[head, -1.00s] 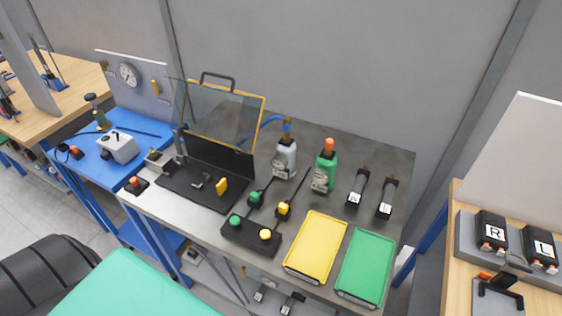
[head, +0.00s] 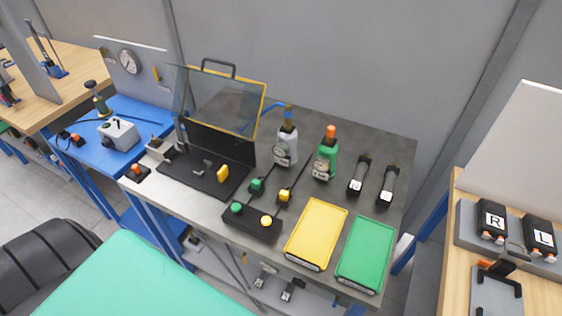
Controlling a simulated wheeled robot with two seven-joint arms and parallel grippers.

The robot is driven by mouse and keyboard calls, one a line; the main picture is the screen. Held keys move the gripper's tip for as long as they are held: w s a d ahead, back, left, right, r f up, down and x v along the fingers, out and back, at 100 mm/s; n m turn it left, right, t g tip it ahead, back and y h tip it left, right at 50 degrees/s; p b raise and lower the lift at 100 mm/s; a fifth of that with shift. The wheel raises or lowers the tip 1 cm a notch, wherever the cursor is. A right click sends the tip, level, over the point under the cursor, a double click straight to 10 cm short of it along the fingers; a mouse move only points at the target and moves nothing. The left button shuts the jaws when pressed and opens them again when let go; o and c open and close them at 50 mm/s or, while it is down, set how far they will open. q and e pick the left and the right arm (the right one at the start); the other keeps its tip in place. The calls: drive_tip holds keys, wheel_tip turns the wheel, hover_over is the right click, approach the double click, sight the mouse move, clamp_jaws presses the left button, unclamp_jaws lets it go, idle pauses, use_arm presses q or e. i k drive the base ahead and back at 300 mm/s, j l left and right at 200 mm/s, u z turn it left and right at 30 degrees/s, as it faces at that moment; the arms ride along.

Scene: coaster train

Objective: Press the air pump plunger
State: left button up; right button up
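A small pump-like device with a dark round knob on a brass-coloured body (head: 97,101) stands at the back left of the blue bench (head: 150,112). It looks like the air pump, with the knob as its plunger, but it is small and I cannot be sure. A dark hose or cable lies near it on the bench. A round gauge (head: 129,61) is on the panel behind it. Neither of my grippers is in view, and nothing is touching the knob.
A grey box (head: 118,135) sits on the blue bench. The grey table (head: 385,150) holds a clear-lidded case (head: 220,95), bottles, a button box (head: 251,224), a yellow tray (head: 317,234) and a green tray (head: 366,254). A black padded shape (head: 45,265) and teal surface (head: 135,280) fill the lower left.

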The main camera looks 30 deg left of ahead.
sight(90, 83)
drive_tip(key=k+j, duration=0.1)
drive_tip(key=j, duration=1.1)
drive_tip(key=k+j+u, duration=0.1)
drive_tip(key=j, duration=1.1)
drive_tip(key=k+j, duration=0.15)
drive_tip(key=j, duration=2.25)
drive_tip(key=k+u, duration=0.05)
drive_tip(key=k, duration=0.05)
